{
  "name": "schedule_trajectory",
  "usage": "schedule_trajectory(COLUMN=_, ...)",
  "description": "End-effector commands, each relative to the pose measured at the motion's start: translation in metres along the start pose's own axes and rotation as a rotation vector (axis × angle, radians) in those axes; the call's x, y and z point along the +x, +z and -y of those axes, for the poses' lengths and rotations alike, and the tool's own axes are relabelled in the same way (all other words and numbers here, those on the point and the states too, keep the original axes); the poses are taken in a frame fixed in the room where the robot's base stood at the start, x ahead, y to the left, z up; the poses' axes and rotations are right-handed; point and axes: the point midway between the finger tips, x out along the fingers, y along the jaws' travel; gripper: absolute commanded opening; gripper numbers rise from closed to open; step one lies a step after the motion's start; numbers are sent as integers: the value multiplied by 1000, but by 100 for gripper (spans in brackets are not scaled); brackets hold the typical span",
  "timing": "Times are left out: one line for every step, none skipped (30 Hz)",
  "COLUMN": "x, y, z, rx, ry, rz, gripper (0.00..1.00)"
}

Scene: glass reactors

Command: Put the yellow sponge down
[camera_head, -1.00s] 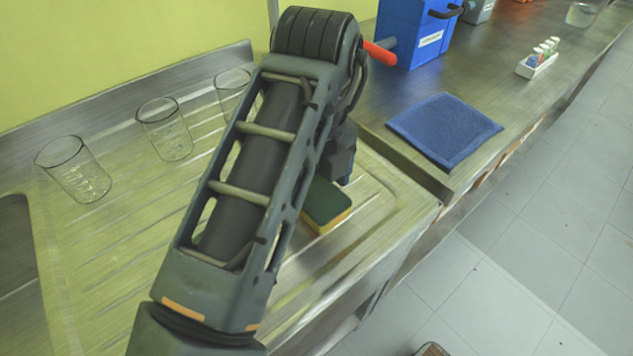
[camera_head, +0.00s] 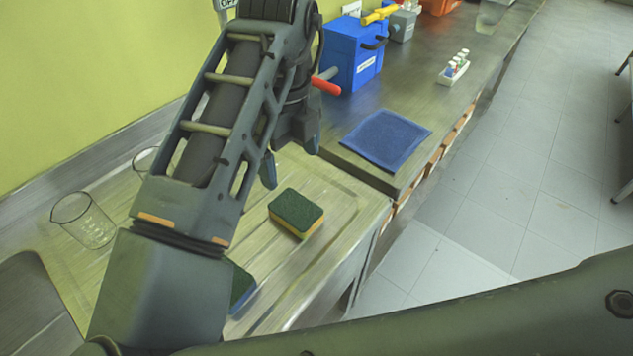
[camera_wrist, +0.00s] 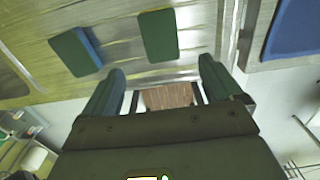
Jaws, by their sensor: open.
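The yellow sponge (camera_head: 297,215) has a dark green scouring top and a yellow-orange body. It lies flat on the ribbed metal drainboard (camera_head: 340,222), near its front right part. In the wrist view the sponge (camera_wrist: 158,36) shows its green top beyond the fingers. My gripper (camera_head: 292,165) is open and empty, raised behind and above the sponge and apart from it. Both fingers of my gripper (camera_wrist: 165,85) show spread in the wrist view, with nothing between them.
A second sponge, blue with a green top (camera_head: 240,287), lies on the drainboard, partly hidden by my arm. A blue cloth (camera_head: 385,139), a blue box (camera_head: 352,55) and a white vial rack (camera_head: 454,68) are on the counter.

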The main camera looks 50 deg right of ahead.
Motion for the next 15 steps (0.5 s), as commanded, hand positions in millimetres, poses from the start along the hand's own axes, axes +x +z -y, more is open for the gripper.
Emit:
schedule_trajectory(x=-1, y=0, z=0, rx=0, ry=0, rz=0, gripper=93)
schedule_trajectory(x=-1, y=0, z=1, rx=0, ry=0, rz=0, gripper=93)
schedule_trajectory(x=-1, y=0, z=1, rx=-1, ry=0, rz=0, gripper=93)
schedule_trajectory(x=-1, y=0, z=1, rx=-1, ry=0, rz=0, gripper=93)
schedule_trajectory(x=-1, y=0, z=1, rx=-1, ry=0, rz=0, gripper=93)
schedule_trajectory(x=0, y=0, z=1, rx=-1, ry=-1, rz=0, gripper=93)
schedule_trajectory(x=0, y=0, z=2, rx=-2, ry=-4, rz=0, gripper=93)
schedule_trajectory(x=0, y=0, z=4, rx=-5, ry=-11, rz=2, gripper=93)
schedule_trajectory(x=0, y=0, z=9, rx=-13, ry=-30, rz=6, gripper=93)
schedule_trajectory(x=0, y=0, z=16, rx=-22, ry=-52, rz=11, gripper=93)
schedule_trajectory(x=0, y=0, z=24, rx=-34, ry=-81, rz=17, gripper=93)
schedule_trajectory(x=-1, y=0, z=38, rx=-59, ry=-134, rz=27, gripper=93)
schedule_trajectory(x=-2, y=0, z=51, rx=-82, ry=-182, rz=36, gripper=93)
schedule_trajectory(x=-4, y=0, z=65, rx=-110, ry=-236, rz=44, gripper=93)
schedule_trajectory(x=-8, y=0, z=85, rx=-155, ry=-317, rz=53, gripper=93)
